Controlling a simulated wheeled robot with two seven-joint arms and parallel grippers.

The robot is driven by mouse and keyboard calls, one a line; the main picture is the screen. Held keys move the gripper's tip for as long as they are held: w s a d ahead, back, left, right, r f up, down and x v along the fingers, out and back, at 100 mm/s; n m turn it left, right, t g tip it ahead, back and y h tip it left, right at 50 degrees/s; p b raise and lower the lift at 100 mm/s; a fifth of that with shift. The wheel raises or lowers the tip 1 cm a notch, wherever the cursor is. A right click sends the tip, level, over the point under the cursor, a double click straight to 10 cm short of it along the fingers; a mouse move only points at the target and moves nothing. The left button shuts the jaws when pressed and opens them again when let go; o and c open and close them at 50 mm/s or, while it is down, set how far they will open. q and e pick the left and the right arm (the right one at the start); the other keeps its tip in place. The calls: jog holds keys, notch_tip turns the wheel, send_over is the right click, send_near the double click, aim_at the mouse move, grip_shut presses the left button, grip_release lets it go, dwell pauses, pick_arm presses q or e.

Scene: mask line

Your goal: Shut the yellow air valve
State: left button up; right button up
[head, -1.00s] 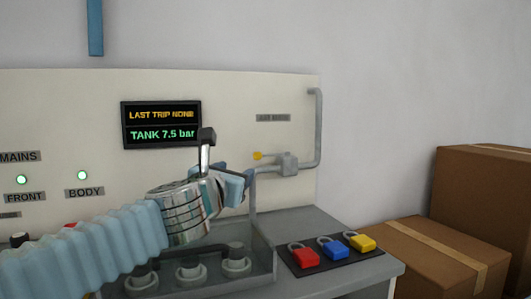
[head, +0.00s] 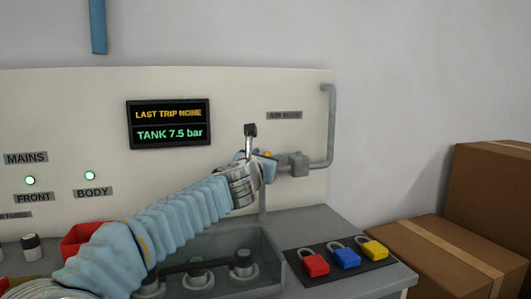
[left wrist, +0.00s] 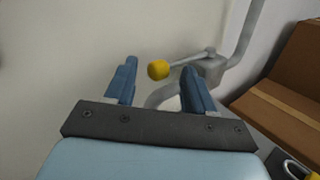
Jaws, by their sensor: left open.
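The yellow valve knob (left wrist: 158,70) sits at the end of a grey lever that reaches left from the valve body (left wrist: 212,66) on the pipe. In the left wrist view the knob shows between the two blue fingers of my left gripper (left wrist: 155,80), a little beyond their tips. The fingers are open and do not visibly touch it. In the head view my left gripper (head: 263,166) is at the valve, left of its grey body (head: 297,163), and only a bit of yellow knob (head: 267,154) shows past it. My right gripper is not in view.
The panel carries a display (head: 168,123) reading "TANK 7.5 bar". The grey pipe (head: 331,120) bends up right of the valve. Red (head: 315,265), blue (head: 346,256) and yellow (head: 374,249) padlocks lie on a dark mat below. Cardboard boxes (head: 430,245) stand at the right.

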pick_arm(q)
jog(key=shift+w, duration=0.2)
jog(key=shift+c, duration=0.3)
grip_shut()
